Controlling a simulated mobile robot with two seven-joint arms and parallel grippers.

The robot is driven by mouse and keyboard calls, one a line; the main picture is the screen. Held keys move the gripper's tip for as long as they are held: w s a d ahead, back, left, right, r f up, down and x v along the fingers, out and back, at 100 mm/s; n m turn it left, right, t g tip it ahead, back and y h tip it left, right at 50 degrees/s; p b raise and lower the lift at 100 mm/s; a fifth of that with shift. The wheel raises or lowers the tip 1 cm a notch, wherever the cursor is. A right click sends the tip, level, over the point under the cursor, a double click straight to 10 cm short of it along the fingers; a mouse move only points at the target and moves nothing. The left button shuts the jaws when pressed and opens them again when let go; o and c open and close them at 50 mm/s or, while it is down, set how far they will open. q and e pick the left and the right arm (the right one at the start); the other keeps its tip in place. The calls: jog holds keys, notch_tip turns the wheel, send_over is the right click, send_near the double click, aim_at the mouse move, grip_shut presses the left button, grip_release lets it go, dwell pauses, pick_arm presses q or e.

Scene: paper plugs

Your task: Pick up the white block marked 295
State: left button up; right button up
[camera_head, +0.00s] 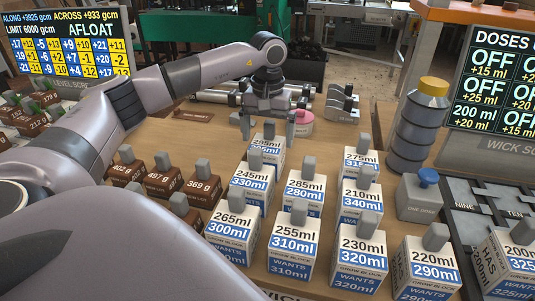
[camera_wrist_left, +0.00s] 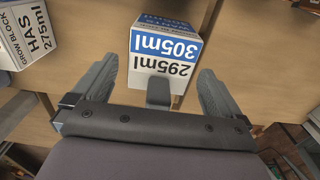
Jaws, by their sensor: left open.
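The white block marked 295ml (camera_head: 264,160) has a blue 305ml band and a grey knob on top. It stands at the back of the block group on the wooden table. My left gripper (camera_head: 268,127) is open right at this block, coming from behind it. In the left wrist view the gripper (camera_wrist_left: 158,80) has its fingers apart, one on each side of the block's grey knob. The block (camera_wrist_left: 165,58) also shows there, beyond the knob. I see no contact between fingers and knob. My right gripper is not in view.
Several white blocks stand close in front, the nearest marked 245ml (camera_head: 248,187) and 285ml (camera_head: 303,193). The 275ml block (camera_head: 360,167) is to the right. Brown blocks (camera_head: 163,180) stand left. A pink round object (camera_head: 300,124) lies behind. A grey bottle (camera_head: 416,128) stands at right.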

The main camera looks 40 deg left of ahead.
aim_at(267, 143)
pick_arm(q)
notch_tip(267, 143, down, 3)
jog(key=shift+a+f, duration=0.1)
jog(key=shift+f, duration=0.1)
jog(key=shift+c, duration=0.3)
jog(key=shift+r, duration=0.1)
jog(key=c, duration=1)
jog(key=shift+c, duration=0.2)
